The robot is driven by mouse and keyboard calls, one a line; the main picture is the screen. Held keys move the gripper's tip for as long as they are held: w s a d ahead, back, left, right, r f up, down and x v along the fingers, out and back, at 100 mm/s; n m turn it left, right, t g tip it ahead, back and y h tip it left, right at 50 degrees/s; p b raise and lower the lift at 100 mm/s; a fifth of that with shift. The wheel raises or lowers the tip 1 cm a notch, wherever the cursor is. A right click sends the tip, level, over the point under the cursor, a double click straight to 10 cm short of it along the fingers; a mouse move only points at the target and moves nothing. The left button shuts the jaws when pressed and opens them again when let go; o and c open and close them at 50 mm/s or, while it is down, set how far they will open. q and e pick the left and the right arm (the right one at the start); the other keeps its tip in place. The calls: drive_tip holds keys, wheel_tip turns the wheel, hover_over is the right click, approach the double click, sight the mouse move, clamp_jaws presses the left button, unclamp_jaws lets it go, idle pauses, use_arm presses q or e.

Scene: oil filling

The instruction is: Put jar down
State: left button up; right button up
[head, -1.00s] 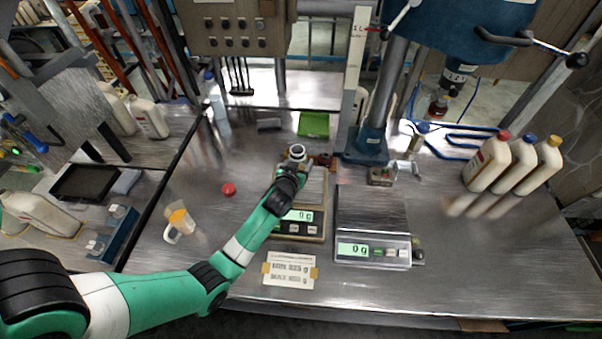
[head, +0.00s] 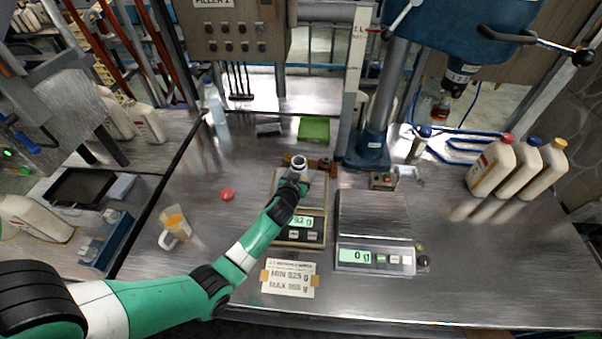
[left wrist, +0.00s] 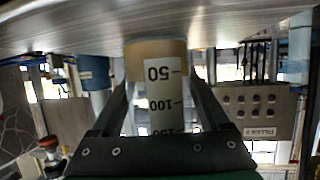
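The jar (head: 299,164) stands upright at the back of the left scale (head: 287,234), its open round mouth facing up. In the left wrist view, which is upside down, the jar (left wrist: 155,62) shows volume marks and an amber band at its base, where it meets the metal surface. My left gripper (head: 297,179) is at the jar, with a finger on each side against its wall. The left scale's display is lit with a nonzero number, hard to read exactly. My right gripper is not in view.
A second scale (head: 374,259) reading 0 g stands to the right. A red cap (head: 227,194) and a cup with orange liquid (head: 174,222) are on the left. A printed card (head: 289,279) lies in front. Several white bottles (head: 492,166) stand at right.

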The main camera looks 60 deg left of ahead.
use_arm(q)
drive_tip(key=shift+o, duration=1.3)
drive_tip(key=shift+r, duration=0.1)
drive_tip(key=shift+r+p, duration=0.3)
drive_tip(key=shift+p, duration=0.1)
drive_tip(key=p+v, duration=0.3)
drive_tip(key=v, duration=0.9)
drive_tip(key=shift+f, duration=0.1)
